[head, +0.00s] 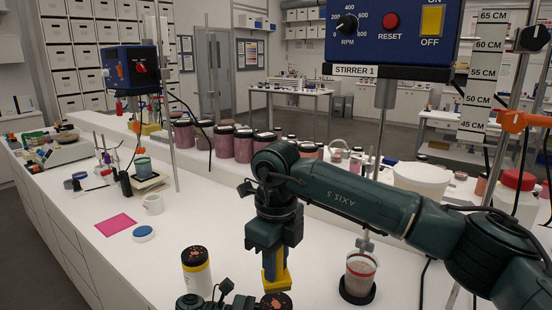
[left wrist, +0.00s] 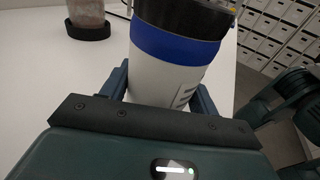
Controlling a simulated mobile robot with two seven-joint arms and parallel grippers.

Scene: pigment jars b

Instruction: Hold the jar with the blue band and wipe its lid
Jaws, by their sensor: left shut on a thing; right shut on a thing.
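The jar with the blue band (left wrist: 180,45) fills the middle of the left wrist view, white below the band and dark at the lid end. My left gripper (left wrist: 165,85) is shut on its body, with one finger on each side. In the head view only the jar's dark lid (head: 277,301), specked with reddish stains, shows at the bottom edge. Part of my left arm shows beside it; its fingers are hidden there. My right gripper (head: 273,262) is shut on a yellow block, perhaps a sponge (head: 276,279), just above that lid. Whether they touch is unclear.
A jar with a yellow band (head: 196,272) and stained lid stands left of the held jar. A beaker of pinkish stuff (head: 360,272) stands to the right on a black base. A pink sheet (head: 115,224) and a blue-and-white round lid (head: 143,233) lie further left. Pink jars (head: 223,142) line the back.

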